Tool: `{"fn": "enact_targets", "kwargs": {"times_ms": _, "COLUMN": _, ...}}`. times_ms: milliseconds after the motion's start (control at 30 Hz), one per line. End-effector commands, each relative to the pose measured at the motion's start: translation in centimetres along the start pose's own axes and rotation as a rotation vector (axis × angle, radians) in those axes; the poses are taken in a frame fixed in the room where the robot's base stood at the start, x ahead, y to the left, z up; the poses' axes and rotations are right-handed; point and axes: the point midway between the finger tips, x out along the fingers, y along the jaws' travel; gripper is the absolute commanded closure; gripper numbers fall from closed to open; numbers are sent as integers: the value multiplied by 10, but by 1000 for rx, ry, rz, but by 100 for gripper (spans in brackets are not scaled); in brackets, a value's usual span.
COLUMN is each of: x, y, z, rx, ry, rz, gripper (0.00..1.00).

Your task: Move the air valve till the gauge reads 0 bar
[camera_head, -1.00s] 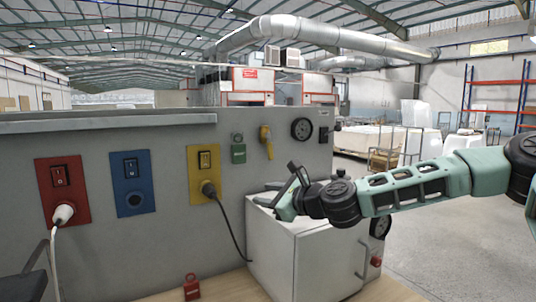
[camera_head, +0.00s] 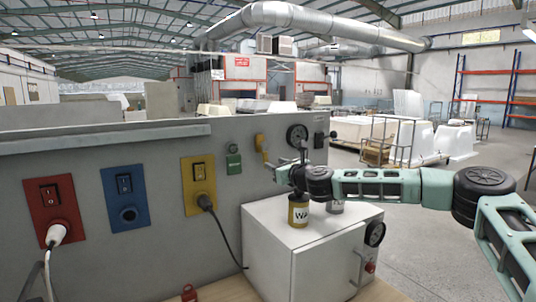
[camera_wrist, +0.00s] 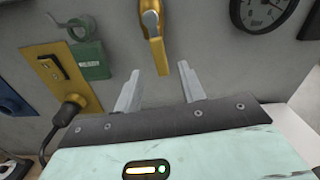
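The yellow air valve handle (camera_head: 261,146) is on the grey panel and hangs roughly straight down. It also shows at the top middle of the wrist view (camera_wrist: 153,38). A round black-rimmed gauge (camera_head: 297,135) is to its right; part of its dial shows in the wrist view (camera_wrist: 264,8), but I cannot make out the reading. My gripper (camera_wrist: 161,84) is open and empty, its two fingers apart and pointing at the panel. The valve handle is just beyond and above the gap between the fingertips, not between them.
A green lockout piece (camera_head: 234,158) and a yellow switch plate (camera_head: 199,184) with a plugged cable are left of the valve. Below my arm, a yellow can (camera_head: 298,212) and a grey can (camera_head: 335,207) stand on a white box (camera_head: 275,234) with its own gauge (camera_head: 375,233).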

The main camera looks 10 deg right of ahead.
Motion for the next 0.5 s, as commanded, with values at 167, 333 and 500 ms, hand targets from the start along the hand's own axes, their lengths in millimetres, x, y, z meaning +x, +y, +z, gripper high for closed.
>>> {"fn": "enact_targets", "kwargs": {"times_ms": 167, "x": 31, "y": 0, "z": 3, "rx": 2, "ry": 1, "rz": 0, "gripper": 60}}
{"fn": "enact_targets", "kwargs": {"times_ms": 333, "x": 50, "y": 0, "z": 2, "rx": 1, "ry": 0, "rz": 0, "gripper": 60}}
{"fn": "enact_targets", "kwargs": {"times_ms": 500, "x": 58, "y": 0, "z": 0, "rx": -1, "ry": 1, "rz": 0, "gripper": 60}}
